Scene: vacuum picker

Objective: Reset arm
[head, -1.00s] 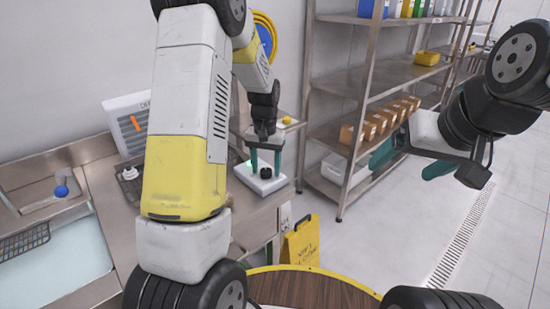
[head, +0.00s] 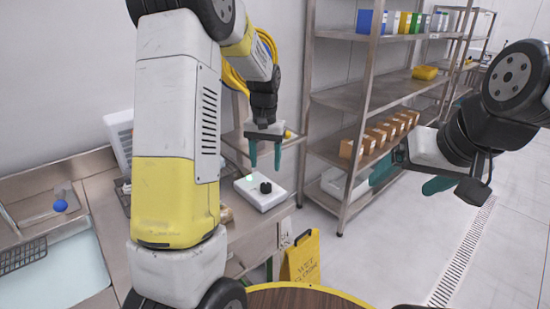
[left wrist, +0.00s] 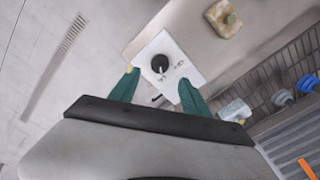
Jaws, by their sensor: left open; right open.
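My left gripper (head: 265,155) is open and empty, its teal fingers pointing down above the metal counter. Below it sits a white box with a black knob (head: 260,190) on the counter's corner. In the left wrist view the white box (left wrist: 180,62) shows between and beyond the two teal fingers (left wrist: 156,92), with a gap to them. My right gripper (head: 408,182) is open and empty at the right, in the air in front of the shelf. My left arm hides part of the counter.
A metal shelf (head: 345,97) with cardboard boxes (head: 375,135) stands behind. A yellow floor sign (head: 302,258) stands by the counter. A sink (head: 60,270) and blue ball (head: 60,206) are at the left. The floor at right is clear.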

